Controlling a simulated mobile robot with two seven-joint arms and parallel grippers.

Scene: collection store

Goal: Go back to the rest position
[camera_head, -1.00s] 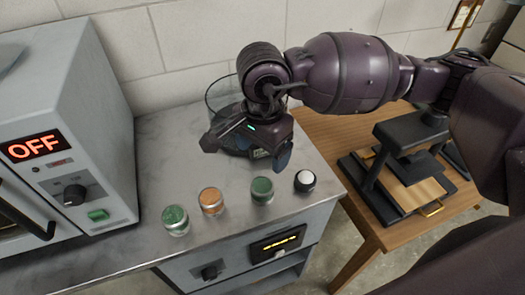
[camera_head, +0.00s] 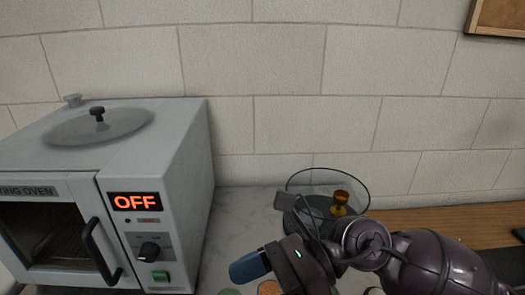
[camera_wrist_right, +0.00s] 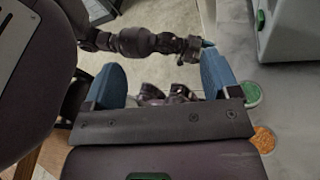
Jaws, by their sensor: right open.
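My right gripper (camera_head: 268,236) is in the lower middle of the head view, above the grey counter and in front of a round clear glass piece. In the right wrist view its two blue fingers (camera_wrist_right: 162,78) stand wide apart with nothing gripped between them. Another dark arm of mine crosses behind them in that view. Its end (camera_wrist_right: 198,46) is small and partly covered by the right-hand blue finger, so its jaws cannot be made out. The head view does not show my left gripper.
A grey oven (camera_head: 190,180) reading OFF stands left. The clear glass piece (camera_head: 316,172) with an amber knob (camera_head: 340,203) is close behind my right gripper. Jars with green (camera_wrist_right: 252,92) and orange (camera_wrist_right: 264,141) contents stand on the counter. A wooden table (camera_head: 440,219) lies right.

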